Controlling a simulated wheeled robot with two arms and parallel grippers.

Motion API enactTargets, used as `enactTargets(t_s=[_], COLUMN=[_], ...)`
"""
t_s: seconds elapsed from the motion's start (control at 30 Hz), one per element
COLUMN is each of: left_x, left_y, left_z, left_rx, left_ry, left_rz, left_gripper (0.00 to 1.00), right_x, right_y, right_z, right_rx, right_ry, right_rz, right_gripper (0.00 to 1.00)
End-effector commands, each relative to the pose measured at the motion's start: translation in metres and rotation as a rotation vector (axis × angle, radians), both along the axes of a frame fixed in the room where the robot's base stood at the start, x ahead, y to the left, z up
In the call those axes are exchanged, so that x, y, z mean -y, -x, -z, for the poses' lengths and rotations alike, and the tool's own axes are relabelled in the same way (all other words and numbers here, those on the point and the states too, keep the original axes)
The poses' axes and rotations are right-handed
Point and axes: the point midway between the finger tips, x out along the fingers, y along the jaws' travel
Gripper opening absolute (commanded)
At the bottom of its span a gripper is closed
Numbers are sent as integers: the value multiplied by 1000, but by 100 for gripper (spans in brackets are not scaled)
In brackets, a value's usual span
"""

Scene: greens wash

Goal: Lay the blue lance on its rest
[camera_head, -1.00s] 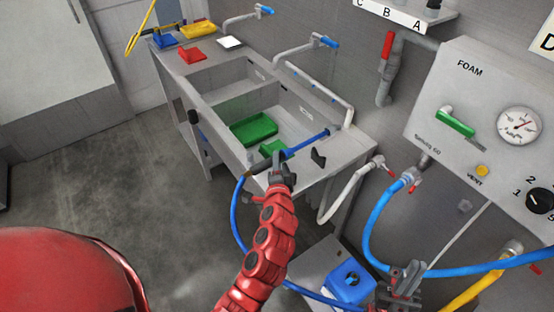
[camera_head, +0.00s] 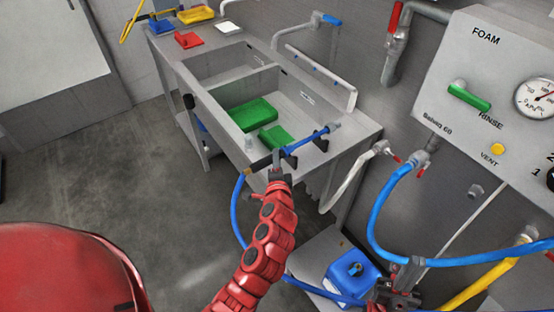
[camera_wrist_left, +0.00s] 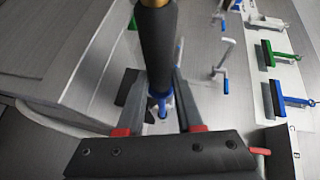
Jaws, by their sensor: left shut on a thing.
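The blue lance (camera_head: 308,140) shows in the head view at the right end of the sink, its blue tube pointing right and away. My left gripper (camera_head: 278,160) is shut on its black handle (camera_head: 260,163); the handle (camera_wrist_left: 157,48) also fills the middle of the left wrist view. The rest appears as two dark brackets on the sink's rim, a near one (camera_head: 291,160) and a far one (camera_head: 321,145). The lance runs along just over them; I cannot tell if it touches. My right gripper (camera_head: 398,290) is at the bottom right, its jaws unclear.
The sink (camera_head: 215,72) holds green items (camera_head: 255,115). A blue hose (camera_head: 239,210) loops from the lance down past a blue canister (camera_head: 350,272). The foam panel (camera_head: 500,90) and a blue hose (camera_head: 380,205) stand at the right. Open floor lies left.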

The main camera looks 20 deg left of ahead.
Motion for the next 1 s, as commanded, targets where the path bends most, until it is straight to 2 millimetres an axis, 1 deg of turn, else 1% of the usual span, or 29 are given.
enactTargets(t_s=[0.03,0.13,0.47,0.5,0.67,0.7,1.0], left_x=[0,0,0,0,0,0,1], left_y=[0,0,0,0,0,0,1], left_z=[8,13,14,14,14,14,15], left_rx=[1,2,2,2,1,1,0], left_ry=[0,0,0,0,1,1,0], left_rz=[1,0,0,0,1,1,1], left_gripper=[10,10,10,39,68,70,70], right_x=[0,0,0,0,0,0,0], right_y=[0,0,0,0,0,0,0], right_z=[9,13,14,14,14,14,15], right_rx=[0,0,0,0,0,0,0], right_ry=[0,0,0,0,0,0,0], right_rz=[0,0,0,0,0,0,0], right_gripper=[0,0,0,0,0,0,0])
